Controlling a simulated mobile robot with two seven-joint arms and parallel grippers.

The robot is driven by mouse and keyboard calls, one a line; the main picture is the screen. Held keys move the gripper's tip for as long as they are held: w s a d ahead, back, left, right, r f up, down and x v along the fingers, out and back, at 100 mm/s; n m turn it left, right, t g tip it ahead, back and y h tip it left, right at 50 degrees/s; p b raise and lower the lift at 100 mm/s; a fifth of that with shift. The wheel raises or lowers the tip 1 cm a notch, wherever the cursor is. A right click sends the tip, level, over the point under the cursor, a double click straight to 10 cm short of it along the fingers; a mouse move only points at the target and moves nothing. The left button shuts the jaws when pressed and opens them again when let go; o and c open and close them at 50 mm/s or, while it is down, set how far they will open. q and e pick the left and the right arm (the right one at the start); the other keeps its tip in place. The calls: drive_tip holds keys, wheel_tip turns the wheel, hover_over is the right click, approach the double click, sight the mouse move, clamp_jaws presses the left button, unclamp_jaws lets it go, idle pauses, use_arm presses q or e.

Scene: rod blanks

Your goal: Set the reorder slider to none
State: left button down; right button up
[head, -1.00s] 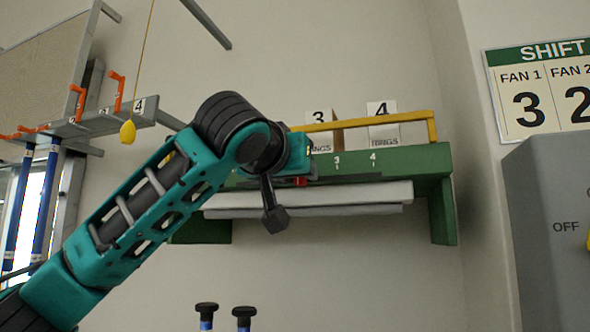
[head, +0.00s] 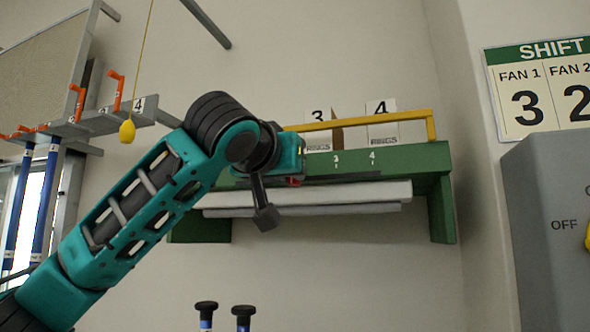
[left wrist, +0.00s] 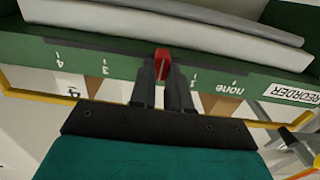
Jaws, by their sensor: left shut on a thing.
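The reorder slider is a red knob (left wrist: 162,62) in a dark slot along the green shelf's front edge (left wrist: 130,58); a little red also shows in the head view (head: 295,181). The left wrist view sees the shelf upside down. My left gripper (left wrist: 163,80) is shut on the knob. The knob sits between the "3" mark (left wrist: 105,69) and the "none" mark (left wrist: 222,87). Another mark is just beside the fingers on the "none" side, hard to read. The fingers may hide a further mark. A white REORDER label (left wrist: 292,95) is past "none". My right gripper is not in view.
The shelf carries a yellow rail (head: 432,125) and numbered cards, among them a "4" card (head: 381,108). White sheets (head: 350,193) lie beneath the shelf top. A grey switch box (head: 545,230) stands at the right. A yellow pull cord handle (head: 127,131) hangs at the left.

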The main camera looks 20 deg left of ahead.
use_arm(q)
approach(238, 179)
drive_tip(key=w, duration=0.5)
drive_tip(key=shift+w+d, duration=0.25)
drive_tip(key=c, duration=1.1)
unclamp_jaws()
drive_tip(key=shift+a, duration=0.15)
drive_tip(key=shift+s, duration=0.15)
drive_tip(key=s+b, duration=0.2)
drive_tip(key=s, duration=1)
drive_tip(key=shift+s+a, duration=0.1)
drive_tip(key=shift+s, duration=0.2)
